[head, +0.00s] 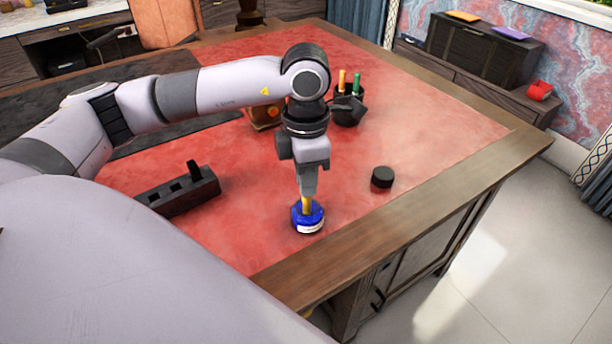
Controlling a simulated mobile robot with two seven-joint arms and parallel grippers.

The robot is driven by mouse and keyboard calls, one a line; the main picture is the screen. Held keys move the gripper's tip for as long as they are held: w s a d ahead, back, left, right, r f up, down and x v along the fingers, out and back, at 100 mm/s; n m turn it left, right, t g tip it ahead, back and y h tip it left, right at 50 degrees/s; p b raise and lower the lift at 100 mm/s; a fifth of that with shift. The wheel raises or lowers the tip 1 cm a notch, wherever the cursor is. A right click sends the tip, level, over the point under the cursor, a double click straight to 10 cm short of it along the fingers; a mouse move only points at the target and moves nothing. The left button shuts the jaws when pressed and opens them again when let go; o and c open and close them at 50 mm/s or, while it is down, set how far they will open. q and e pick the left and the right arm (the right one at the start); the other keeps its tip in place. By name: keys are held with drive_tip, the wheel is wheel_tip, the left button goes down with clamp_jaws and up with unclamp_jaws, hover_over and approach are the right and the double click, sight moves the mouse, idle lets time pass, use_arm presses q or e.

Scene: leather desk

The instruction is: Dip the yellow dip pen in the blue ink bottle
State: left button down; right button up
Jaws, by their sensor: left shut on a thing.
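The blue ink bottle (308,220) stands upright on the red leather desk top, near its front edge. My left gripper (307,192) points straight down above the bottle and is shut on the yellow dip pen (306,207). Only a short yellow length of the pen shows between the fingers and the bottle. Its lower end is hidden at the bottle's mouth, so I cannot see how deep it sits. My right gripper is not in view.
A round black cap (382,177) lies right of the bottle. A dark slotted holder (180,192) stands to the left. A black pen cup (348,108) with several pens and an orange-brown box (264,116) stand behind my arm. The wooden desk edge (400,222) runs close in front.

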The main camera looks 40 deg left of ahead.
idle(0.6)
use_arm(q)
drive_tip(key=shift+r+p, duration=2.25)
drive_tip(key=shift+r, duration=1.25)
